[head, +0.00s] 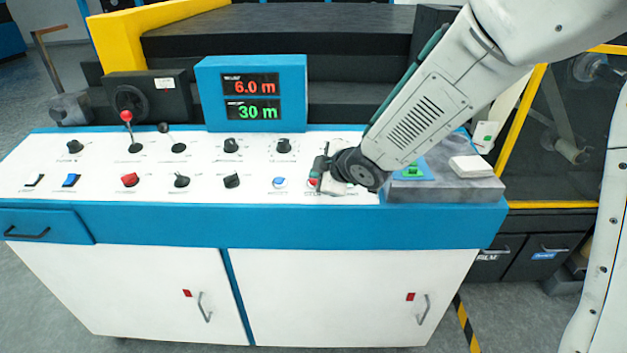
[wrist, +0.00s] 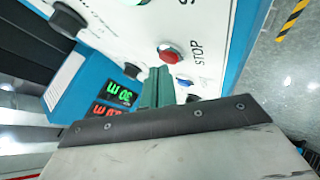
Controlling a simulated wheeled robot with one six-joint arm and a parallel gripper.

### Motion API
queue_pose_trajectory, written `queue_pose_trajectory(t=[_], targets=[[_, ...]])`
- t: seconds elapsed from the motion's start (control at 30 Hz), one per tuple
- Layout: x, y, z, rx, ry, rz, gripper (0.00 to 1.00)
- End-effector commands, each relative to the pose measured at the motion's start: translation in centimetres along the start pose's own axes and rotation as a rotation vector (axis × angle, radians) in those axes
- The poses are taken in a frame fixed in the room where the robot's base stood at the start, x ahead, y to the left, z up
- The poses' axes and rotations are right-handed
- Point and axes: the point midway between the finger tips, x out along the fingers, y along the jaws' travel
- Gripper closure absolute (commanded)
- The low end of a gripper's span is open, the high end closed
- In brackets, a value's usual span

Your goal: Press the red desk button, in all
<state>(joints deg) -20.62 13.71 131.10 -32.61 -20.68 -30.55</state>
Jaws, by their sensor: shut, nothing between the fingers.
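A small red round button (head: 313,182) sits on the white desk panel, partly hidden by my gripper in the head view. My gripper (head: 319,169) is shut and empty, low over the right part of the panel. Its green fingers (wrist: 158,86) point towards the button in the wrist view, their tips close to it. I cannot tell whether they touch it. Another red control (head: 129,179) is farther left on the panel.
A blue button (head: 279,182) lies just left of the red one. Black knobs (head: 232,181) and a red-topped lever (head: 126,116) stand on the panel. A blue display box (head: 250,92) rises behind. A grey block with a green button (head: 412,171) is at the right.

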Motion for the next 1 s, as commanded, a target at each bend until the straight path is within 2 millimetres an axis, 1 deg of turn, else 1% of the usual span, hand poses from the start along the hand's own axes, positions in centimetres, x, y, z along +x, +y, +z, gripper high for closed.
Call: queue_pose_trajectory(t=[1.0], targets=[[0.53, -0.38, 0.38, 0.001, 0.0, 0.0, 1.0]])
